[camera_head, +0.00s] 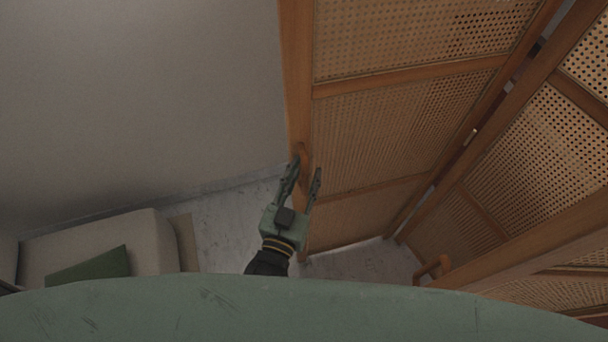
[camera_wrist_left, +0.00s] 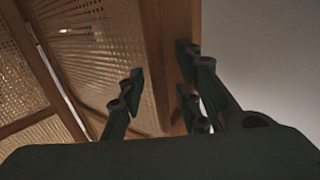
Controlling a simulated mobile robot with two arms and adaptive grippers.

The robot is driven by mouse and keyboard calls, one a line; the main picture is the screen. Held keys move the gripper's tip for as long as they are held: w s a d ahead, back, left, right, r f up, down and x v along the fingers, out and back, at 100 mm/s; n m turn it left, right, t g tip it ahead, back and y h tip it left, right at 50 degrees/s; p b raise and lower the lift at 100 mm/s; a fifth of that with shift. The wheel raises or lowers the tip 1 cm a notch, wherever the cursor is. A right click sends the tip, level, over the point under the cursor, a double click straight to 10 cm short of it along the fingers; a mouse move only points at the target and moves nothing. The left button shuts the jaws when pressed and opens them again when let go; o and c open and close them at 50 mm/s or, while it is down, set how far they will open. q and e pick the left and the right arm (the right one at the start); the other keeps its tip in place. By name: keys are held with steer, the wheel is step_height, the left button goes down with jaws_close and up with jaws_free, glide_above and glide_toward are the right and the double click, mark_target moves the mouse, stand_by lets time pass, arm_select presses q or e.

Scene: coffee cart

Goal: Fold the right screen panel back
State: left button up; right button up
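A folding screen panel (camera_head: 385,135) of woven cane in a brown wooden frame stands in the middle of the head view. Its free edge is a wooden post (camera_head: 299,80), with a small rounded wooden piece near my fingers. My left gripper (camera_head: 303,178) is at this post, low down, with its fingers apart. In the left wrist view, the post (camera_wrist_left: 170,50) shows between the spread fingers (camera_wrist_left: 162,82). I cannot tell whether either finger touches it. My right gripper is in neither view.
More cane panels (camera_head: 535,155) join at an angle on the right. A beige seat (camera_head: 100,243) with a green cushion (camera_head: 90,268) stands at lower left by a plain wall (camera_head: 140,95). Grey floor (camera_head: 222,225) shows between seat and panel.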

arm_select(q)
steer(key=shift+s, duration=0.2)
steer(key=v, duration=1.1)
steer(key=shift+s, duration=0.3)
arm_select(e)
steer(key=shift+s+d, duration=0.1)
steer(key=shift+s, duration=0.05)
arm_select(q)
steer(key=shift+a+f, duration=0.1)
